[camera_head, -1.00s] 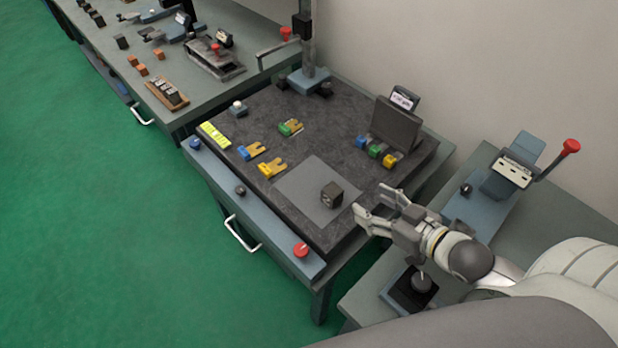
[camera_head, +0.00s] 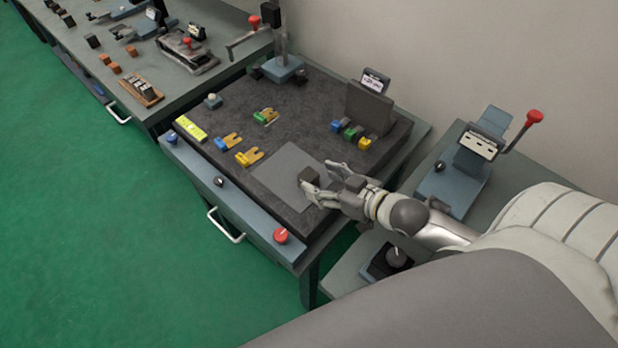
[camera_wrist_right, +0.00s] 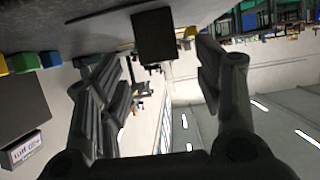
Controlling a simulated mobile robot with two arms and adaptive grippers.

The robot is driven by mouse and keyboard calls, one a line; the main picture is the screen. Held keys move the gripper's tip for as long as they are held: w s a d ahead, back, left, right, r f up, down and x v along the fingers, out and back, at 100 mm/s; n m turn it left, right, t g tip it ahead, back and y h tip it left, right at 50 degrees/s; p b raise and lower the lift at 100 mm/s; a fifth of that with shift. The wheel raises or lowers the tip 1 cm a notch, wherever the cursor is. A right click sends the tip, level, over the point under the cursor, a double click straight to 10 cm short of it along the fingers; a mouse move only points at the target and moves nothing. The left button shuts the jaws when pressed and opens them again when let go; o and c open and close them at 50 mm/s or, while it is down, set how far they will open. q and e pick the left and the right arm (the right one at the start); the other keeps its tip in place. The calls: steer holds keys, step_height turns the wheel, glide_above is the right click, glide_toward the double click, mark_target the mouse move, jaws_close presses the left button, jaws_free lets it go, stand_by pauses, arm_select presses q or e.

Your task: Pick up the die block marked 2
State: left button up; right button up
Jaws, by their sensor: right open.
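A dark die block (camera_head: 309,176) stands on the grey mat (camera_head: 287,165) on the black table top. No number is readable on it. My right gripper (camera_head: 322,179) comes in from the right with its fingers open, low over the mat and close to the block. In the right wrist view the block (camera_wrist_right: 155,36) is a dark square at the top, between the lines of the two open fingers (camera_wrist_right: 158,72) and near their tips. I cannot tell whether a finger touches it. My left gripper is not in view.
Blue and yellow forked pieces (camera_head: 250,156) lie left of the mat. Small blue, green and yellow blocks (camera_head: 350,132) sit behind it, before a dark upright plate (camera_head: 368,107). A red knob (camera_head: 281,236) is on the front edge. A lever device (camera_head: 466,165) stands at right.

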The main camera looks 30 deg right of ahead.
mark_target(312, 176)
steer(key=x, duration=0.4)
steer(key=shift+w, duration=0.1)
steer(key=shift+w+a+f+p, duration=0.2)
steer(key=shift+w+f+p, duration=0.1)
steer(key=shift+w, duration=0.1)
steer(key=shift+c, duration=1)
jaws_close()
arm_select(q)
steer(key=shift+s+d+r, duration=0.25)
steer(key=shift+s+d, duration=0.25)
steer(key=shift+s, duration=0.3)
arm_select(e)
steer(key=shift+w+r, duration=0.1)
steer(key=shift+r, duration=0.05)
